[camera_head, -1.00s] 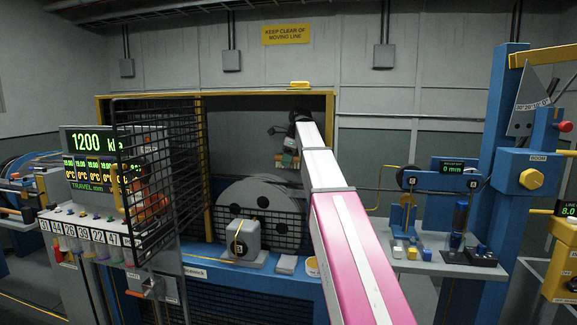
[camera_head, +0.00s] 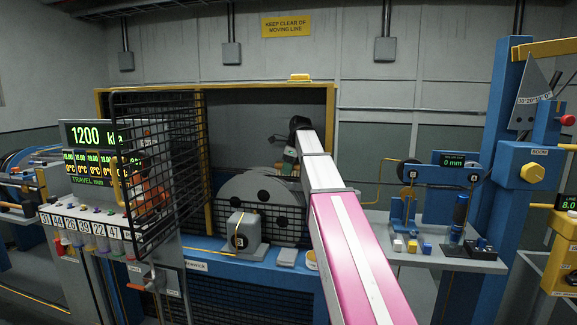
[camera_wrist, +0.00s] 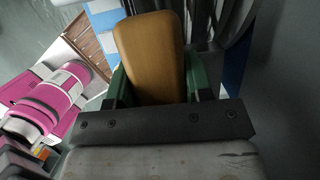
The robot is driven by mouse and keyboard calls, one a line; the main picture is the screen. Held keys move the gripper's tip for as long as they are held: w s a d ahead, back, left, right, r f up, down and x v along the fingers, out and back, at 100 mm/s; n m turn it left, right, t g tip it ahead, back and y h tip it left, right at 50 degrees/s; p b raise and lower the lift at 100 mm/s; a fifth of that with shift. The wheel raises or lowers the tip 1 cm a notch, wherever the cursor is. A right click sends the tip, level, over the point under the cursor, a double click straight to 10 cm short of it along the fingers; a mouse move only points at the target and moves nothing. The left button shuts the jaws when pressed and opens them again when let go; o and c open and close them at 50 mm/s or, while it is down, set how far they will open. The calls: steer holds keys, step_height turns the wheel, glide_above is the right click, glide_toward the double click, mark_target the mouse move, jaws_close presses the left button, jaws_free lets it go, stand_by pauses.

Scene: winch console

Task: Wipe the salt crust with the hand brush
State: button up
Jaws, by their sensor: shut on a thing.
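My gripper (camera_wrist: 152,88) has green fingers and is shut on a tan, round-ended block, which I take to be the hand brush (camera_wrist: 150,45). In the head view my gripper (camera_head: 289,160) is raised in the yellow-framed opening, in front of the upper right of the grey drum. The brush is hidden or too small to make out there, and its bristles do not show in the wrist view. I cannot make out the salt crust in either view. Whether the brush touches anything cannot be told.
A black mesh guard (camera_head: 160,170) stands swung out left of the opening. The grey drum (camera_head: 240,188) lies behind a low mesh. A grey box (camera_head: 243,234) sits on the blue ledge. A shelf with a small blue device (camera_head: 445,205) stands to the right.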

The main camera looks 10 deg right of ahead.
steer(key=shift+f, duration=0.95)
stand_by(0.7)
steer(key=shift+d, duration=0.1)
